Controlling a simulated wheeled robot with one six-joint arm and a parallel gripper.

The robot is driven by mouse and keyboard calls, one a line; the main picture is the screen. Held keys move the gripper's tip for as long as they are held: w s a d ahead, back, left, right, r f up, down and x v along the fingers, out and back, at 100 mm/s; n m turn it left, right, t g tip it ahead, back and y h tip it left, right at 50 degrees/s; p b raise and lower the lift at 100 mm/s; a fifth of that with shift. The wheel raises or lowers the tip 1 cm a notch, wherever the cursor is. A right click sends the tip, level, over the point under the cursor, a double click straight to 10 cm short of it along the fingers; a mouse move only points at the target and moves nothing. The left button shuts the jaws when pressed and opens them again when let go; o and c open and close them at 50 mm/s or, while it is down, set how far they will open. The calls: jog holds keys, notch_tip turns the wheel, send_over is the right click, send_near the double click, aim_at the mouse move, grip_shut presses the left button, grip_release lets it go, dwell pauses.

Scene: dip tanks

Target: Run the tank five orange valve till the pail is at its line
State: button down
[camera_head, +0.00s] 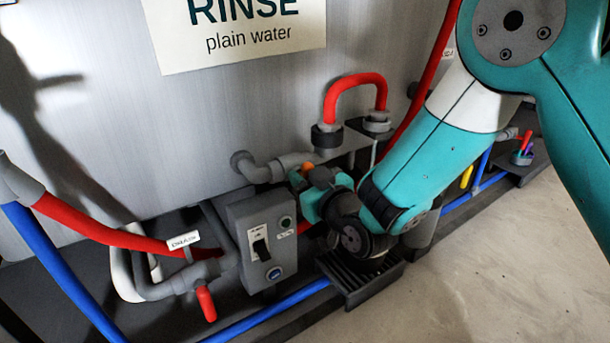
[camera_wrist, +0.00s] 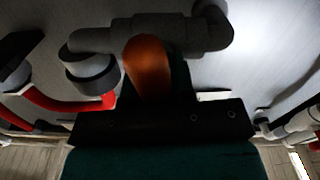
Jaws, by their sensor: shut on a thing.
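The orange valve handle (camera_head: 307,168) shows as a small orange tip at my gripper (camera_head: 308,184), below the grey pipe in front of the tank. In the wrist view the orange handle (camera_wrist: 148,68) stands upright at the middle of my gripper (camera_wrist: 150,92), under a grey pipe. My gripper is shut on this handle. A dark grey cylinder (camera_head: 422,236) stands partly behind my arm by a slatted grate (camera_head: 370,284); I cannot tell whether it is the pail. No fill line or water level shows. The tank sign (camera_head: 250,25) reads "RINSE plain water"; no tank number shows.
A grey switch box (camera_head: 262,240) with a black lever stands left of my gripper. A red hose loop (camera_head: 352,85) rises behind it. Red (camera_head: 95,232) and blue pipes (camera_head: 60,270) run at the left. Clear floor (camera_head: 500,260) lies at the right.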

jog(key=shift+w+d+r+m, duration=0.1)
jog(key=shift+w+m, duration=0.05)
jog(key=shift+m, duration=0.85)
jog(key=c, duration=1)
grip_release()
jog(key=shift+d, duration=0.1)
jog(key=shift+o, duration=0.2)
